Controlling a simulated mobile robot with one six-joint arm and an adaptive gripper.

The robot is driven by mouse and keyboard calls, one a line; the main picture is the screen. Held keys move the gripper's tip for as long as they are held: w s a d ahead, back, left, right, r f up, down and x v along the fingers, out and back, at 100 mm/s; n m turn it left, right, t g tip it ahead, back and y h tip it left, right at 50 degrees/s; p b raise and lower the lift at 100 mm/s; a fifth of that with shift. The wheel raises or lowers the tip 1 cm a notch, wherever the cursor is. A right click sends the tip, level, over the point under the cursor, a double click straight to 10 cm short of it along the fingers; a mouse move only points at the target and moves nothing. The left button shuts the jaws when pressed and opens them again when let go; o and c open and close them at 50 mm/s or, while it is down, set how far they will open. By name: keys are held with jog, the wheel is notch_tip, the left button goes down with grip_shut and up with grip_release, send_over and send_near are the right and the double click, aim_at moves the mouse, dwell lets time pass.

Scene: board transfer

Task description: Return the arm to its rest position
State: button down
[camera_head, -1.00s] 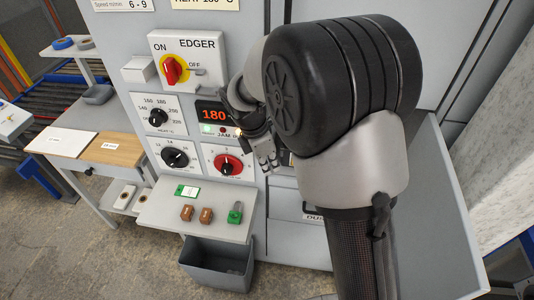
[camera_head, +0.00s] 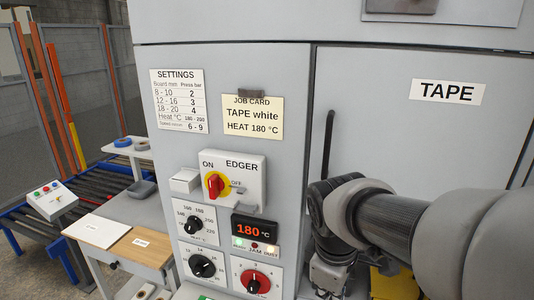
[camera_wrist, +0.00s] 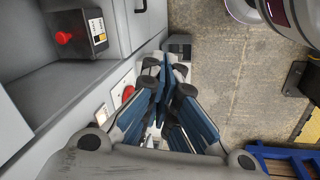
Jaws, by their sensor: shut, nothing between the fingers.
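My arm reaches in from the right in the head view, bent at a joint in front of the edger machine (camera_head: 250,70). My gripper (camera_head: 328,278) hangs below that joint, to the right of the 180 °C display (camera_head: 254,231), and is partly cut off by the lower picture edge. In the wrist view its blue-padded fingers (camera_wrist: 168,82) are shut with nothing held. The grey machine front lies to the left of the fingers and the floor to the right.
The EDGER switch (camera_head: 217,184) and dials (camera_head: 256,281) are left of my gripper. The TAPE door (camera_head: 400,130) stands behind the arm. A side table with a white board (camera_head: 97,230) is at far left. A box with a red button (camera_wrist: 75,35) is near the machine in the wrist view.

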jog(key=s+d+r+m+t+y, duration=0.1)
jog(key=s+m+t, duration=0.1)
jog(key=s+m, duration=0.9)
jog(key=s, duration=0.4)
jog(key=shift+d+r, duration=0.35)
